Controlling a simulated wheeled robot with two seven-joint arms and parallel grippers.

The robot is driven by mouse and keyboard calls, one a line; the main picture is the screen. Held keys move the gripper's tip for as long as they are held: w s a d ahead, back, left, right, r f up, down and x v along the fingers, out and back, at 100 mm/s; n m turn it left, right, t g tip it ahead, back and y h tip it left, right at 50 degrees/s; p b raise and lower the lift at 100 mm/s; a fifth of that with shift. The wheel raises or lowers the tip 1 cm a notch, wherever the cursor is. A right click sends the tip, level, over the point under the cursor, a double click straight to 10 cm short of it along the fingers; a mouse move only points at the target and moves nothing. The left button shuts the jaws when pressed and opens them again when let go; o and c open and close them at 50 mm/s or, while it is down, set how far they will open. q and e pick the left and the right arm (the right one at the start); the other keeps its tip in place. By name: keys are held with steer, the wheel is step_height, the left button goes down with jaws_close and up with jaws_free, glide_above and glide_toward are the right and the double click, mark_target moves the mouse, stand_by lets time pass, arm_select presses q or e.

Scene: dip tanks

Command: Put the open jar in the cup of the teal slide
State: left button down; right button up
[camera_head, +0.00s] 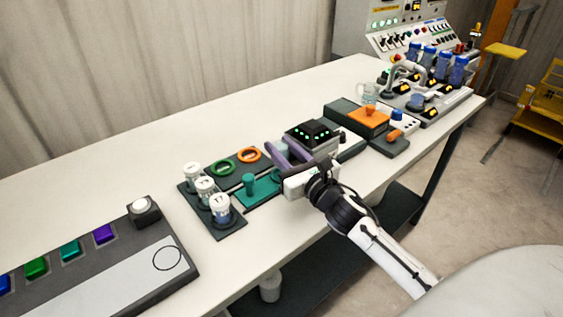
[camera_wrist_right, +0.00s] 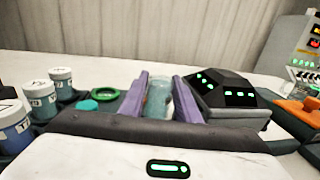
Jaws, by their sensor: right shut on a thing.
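My right gripper (camera_head: 278,156) is shut on a clear, bluish jar, its purple fingers on either side. The jar (camera_wrist_right: 158,98) stands upright between the fingers in the right wrist view; some orange shows through or behind it. The slide's cup cannot be made out. The teal knob also shows in the wrist view (camera_wrist_right: 87,105). My left gripper is in neither view.
White-lidded jars (camera_head: 205,190) stand in a dark rack left of the slide. A green ring (camera_head: 222,168) and an orange ring (camera_head: 248,155) lie behind it. A black device with green lights (camera_head: 308,133) stands close right of the gripper. The rear table is clear.

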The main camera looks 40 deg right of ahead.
step_height(320, 180, down, 4)
steer(key=shift+r, duration=0.25)
steer(key=o, duration=1.1)
steer(key=shift+o, duration=0.2)
steer(key=shift+s, duration=0.15)
steer(key=s, duration=0.3)
steer(key=s+b, duration=0.1)
steer(key=s, duration=0.3)
steer(key=s+a, duration=0.1)
steer(key=s, duration=0.3)
steer(key=shift+b, duration=0.35)
steer(key=shift+s, duration=0.4)
